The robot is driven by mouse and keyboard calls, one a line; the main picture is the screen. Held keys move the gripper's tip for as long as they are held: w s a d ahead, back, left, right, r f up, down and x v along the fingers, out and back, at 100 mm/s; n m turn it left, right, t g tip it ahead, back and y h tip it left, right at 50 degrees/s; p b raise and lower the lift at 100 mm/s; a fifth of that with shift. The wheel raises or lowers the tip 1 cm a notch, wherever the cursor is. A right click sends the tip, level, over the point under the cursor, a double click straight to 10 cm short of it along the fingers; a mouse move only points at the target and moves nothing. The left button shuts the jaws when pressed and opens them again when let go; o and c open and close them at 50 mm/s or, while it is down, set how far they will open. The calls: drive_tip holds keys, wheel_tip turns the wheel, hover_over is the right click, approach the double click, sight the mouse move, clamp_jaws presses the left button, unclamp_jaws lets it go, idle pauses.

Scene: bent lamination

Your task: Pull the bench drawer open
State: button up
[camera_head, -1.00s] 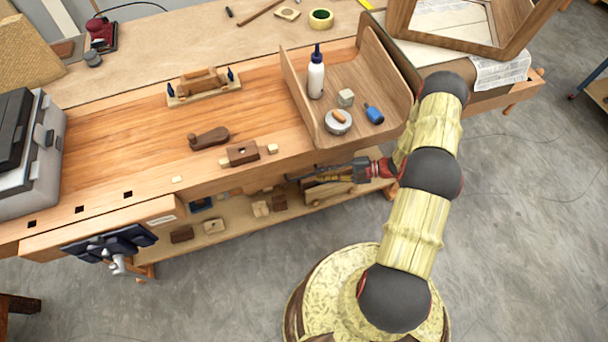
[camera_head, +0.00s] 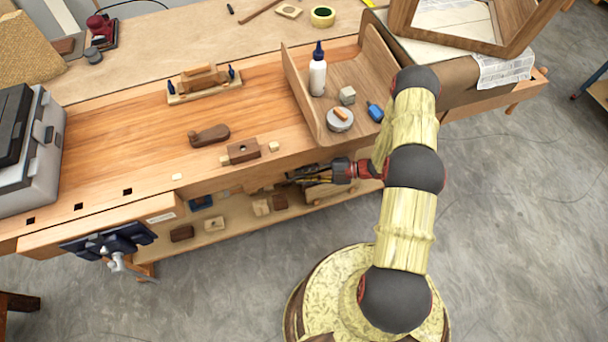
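The wooden workbench (camera_head: 120,112) runs along the left and middle of the view. A drawer cannot be made out clearly; the bench's front face (camera_head: 215,186) shows as a wooden band under the top edge. My gripper (camera_head: 292,175) is low at the bench's front, below the curved wooden tray, with its dark fingers pointing left. It is close to the front edge, but I cannot tell whether it touches anything. The fingers are small and dark against the shelf, so their opening is unclear. No held thing is visible.
The curved tray (camera_head: 386,57) holds a glue bottle (camera_head: 317,75), a round tin and a blue item. A vise (camera_head: 105,241) juts from the front left. A lower shelf (camera_head: 228,228) carries wood blocks. Grey floor (camera_head: 240,285) is free in front.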

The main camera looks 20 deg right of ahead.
clamp_jaws()
idle(0.5)
drive_tip(key=s+p, duration=0.3)
drive_tip(key=s, duration=2.5)
drive_tip(key=shift+s+p, duration=0.2)
drive_tip(key=shift+p, duration=0.15)
drive_tip(key=shift+o, duration=0.4)
unclamp_jaws()
drive_tip(key=v, duration=1.2)
drive_tip(key=shift+d, duration=0.1)
